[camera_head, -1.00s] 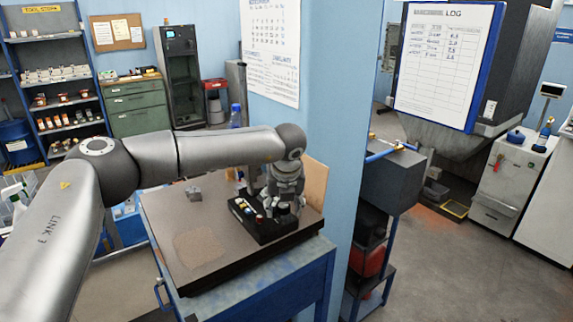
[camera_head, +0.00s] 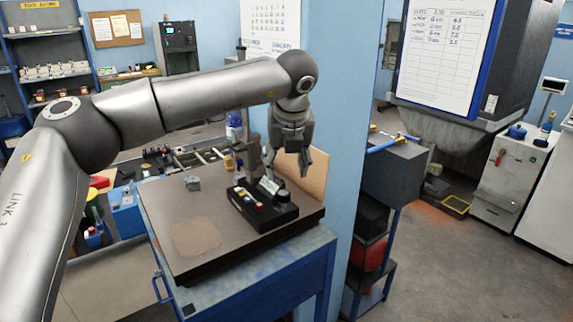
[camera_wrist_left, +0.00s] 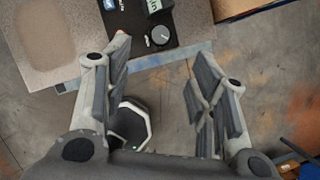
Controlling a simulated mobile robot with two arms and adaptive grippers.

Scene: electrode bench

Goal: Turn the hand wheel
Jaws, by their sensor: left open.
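A black control box (camera_head: 262,208) stands on the dark bench top (camera_head: 180,230). It carries small coloured buttons, a small pale plate and a round dark knob (camera_head: 284,196) at its right end. The wrist view shows this knob (camera_wrist_left: 159,36) with a pale line on its face. I cannot tell whether it is the hand wheel; no larger wheel is clear. My left gripper (camera_head: 288,166) hangs above and behind the box, apart from the knob. In the wrist view the left gripper (camera_wrist_left: 160,85) has its fingers wide apart with nothing between them. My right gripper is not in view.
A small grey block (camera_head: 193,183) lies on the bench top to the left of the box. A tan board (camera_head: 310,180) stands at the bench's right back edge, near a blue wall (camera_head: 345,120). The front left of the top is clear.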

